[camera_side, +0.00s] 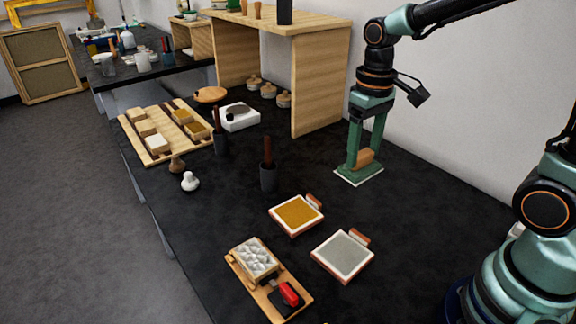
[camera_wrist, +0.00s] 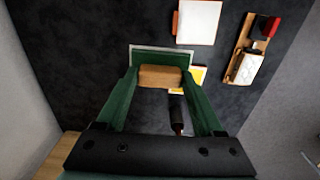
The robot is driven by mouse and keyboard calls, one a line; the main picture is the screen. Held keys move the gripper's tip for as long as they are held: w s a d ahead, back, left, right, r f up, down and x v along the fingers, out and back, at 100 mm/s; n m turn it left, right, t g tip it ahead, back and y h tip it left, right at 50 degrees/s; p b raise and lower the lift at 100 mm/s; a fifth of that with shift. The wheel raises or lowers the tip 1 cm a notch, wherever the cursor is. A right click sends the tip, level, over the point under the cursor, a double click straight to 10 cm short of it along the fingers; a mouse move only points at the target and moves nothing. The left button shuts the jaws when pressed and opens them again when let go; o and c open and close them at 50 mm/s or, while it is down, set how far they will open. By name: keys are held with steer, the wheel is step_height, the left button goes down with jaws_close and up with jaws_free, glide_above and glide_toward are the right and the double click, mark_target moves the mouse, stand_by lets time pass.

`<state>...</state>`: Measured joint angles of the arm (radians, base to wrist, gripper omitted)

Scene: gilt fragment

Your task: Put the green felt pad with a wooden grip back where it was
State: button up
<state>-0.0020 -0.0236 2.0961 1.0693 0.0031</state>
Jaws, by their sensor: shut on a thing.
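My gripper (camera_side: 362,155) is at the right of the dark table, pointing down in front of the wall. Its green fingers are shut on the wooden grip (camera_side: 365,158), a light-brown block. The felt pad (camera_side: 357,176) is a flat green piece with a pale edge, under the grip at the fingertips. I cannot tell whether it touches the table or hangs just above it.
A gold-topped tray (camera_side: 297,213) and a grey-topped tray (camera_side: 343,255) lie nearer the camera. A wooden board (camera_side: 240,272) carries a pale block and a red-handled item. Dark cups (camera_side: 268,180) hold upright sticks. A wooden shelf (camera_side: 310,100) stands behind; bare table surrounds the pad.

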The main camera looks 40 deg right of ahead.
steer(key=w+a+r, duration=0.4)
steer(key=w+a, duration=0.5)
steer(key=w, duration=0.4)
steer(key=w+a, duration=0.3)
steer(key=a, duration=0.3)
steer(key=w+a, duration=0.3)
steer(key=a, duration=0.4)
steer(key=f, duration=1.9)
steer(key=shift+s+f, duration=0.25)
steer(key=shift+f, duration=0.05)
steer(key=shift+f, duration=0.1)
steer(key=o, duration=1.2)
